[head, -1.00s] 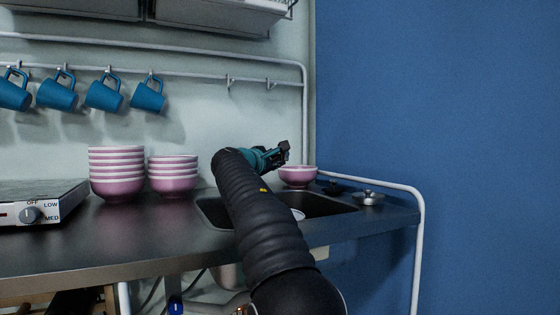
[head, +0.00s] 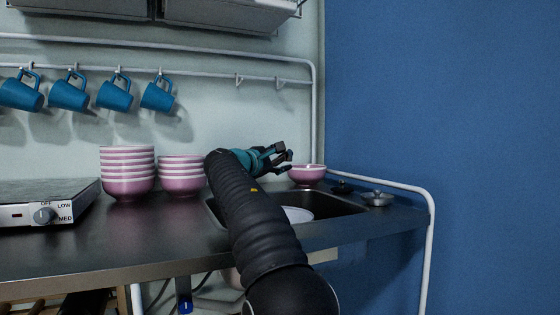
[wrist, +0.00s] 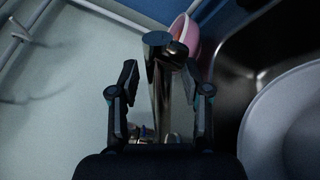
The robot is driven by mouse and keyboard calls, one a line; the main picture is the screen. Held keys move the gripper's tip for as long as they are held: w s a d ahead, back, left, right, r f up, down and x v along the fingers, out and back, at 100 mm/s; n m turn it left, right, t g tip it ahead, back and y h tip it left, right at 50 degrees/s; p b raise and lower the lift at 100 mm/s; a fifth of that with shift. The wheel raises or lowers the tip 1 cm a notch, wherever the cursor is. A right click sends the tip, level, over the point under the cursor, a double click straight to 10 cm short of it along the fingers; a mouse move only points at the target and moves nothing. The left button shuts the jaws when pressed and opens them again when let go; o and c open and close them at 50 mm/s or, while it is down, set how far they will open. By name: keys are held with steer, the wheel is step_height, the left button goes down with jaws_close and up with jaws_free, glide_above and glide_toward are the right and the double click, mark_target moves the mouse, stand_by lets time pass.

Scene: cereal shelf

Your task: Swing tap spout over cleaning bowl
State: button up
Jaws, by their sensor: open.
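The tap spout (wrist: 158,80) is a shiny dark metal tube with a rounded end, seen in the wrist view. My gripper (wrist: 162,80) is open, with one finger on each side of the spout and gaps visible between. In the head view my gripper (head: 286,157) is beyond the sink, beside a pink bowl, and the tap cannot be made out there. A pale round bowl or dish (head: 298,214) lies in the sink; it is large at the right of the wrist view (wrist: 296,130). The pink bowl (head: 307,174) stands behind the sink and shows partly behind the spout (wrist: 192,40).
The dark sink (head: 345,208) is set in the metal counter (head: 90,235). Two stacks of pink bowls (head: 127,178) stand left of my arm. Blue mugs (head: 115,96) hang from a rail. A blue wall (head: 450,120) and white side rail (head: 428,230) bound the right side.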

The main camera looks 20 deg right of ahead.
steer(key=v, duration=1.2)
steer(key=shift+f, duration=0.1)
